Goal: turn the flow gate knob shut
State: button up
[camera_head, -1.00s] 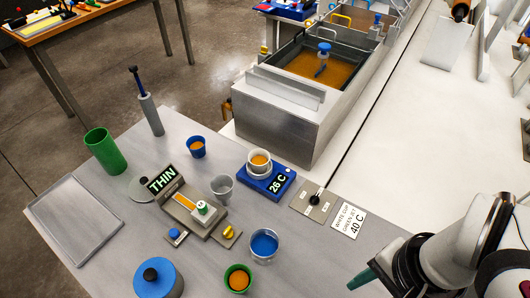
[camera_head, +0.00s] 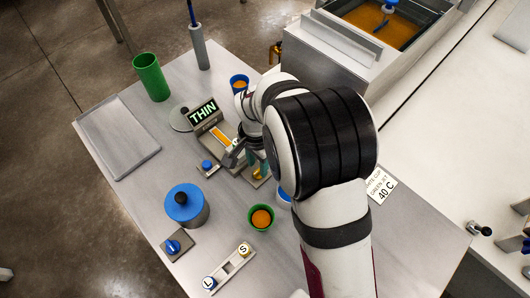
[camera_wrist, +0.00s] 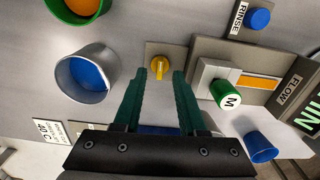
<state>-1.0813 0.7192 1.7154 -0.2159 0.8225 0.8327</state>
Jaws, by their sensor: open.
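The yellow knob (camera_wrist: 159,66) sits on a small tan plate beside the flow channel block in the wrist view. Its handle points roughly in line with my fingers. My gripper (camera_wrist: 160,77) is open, with its two green fingertips apart on either side of the knob's near end; I cannot tell whether they touch it. In the head view my gripper (camera_head: 256,162) reaches down over the knob's plate, and my arm hides much of that area. The flow channel (camera_wrist: 258,82) holds orange resin, with a green cap marked M (camera_wrist: 226,97) on the block at its end.
A metal cup with blue liquid (camera_wrist: 85,75) stands close left of my fingers. A green cup (camera_head: 261,217) of orange resin and a blue-lidded pot (camera_head: 186,206) stand nearby. A blue RINSE button (camera_wrist: 260,18) is beside the channel. A sign reads THIN (camera_head: 202,110).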

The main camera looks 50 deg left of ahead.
aim_at(258, 173)
jog(key=shift+f, duration=1.3)
grip_shut()
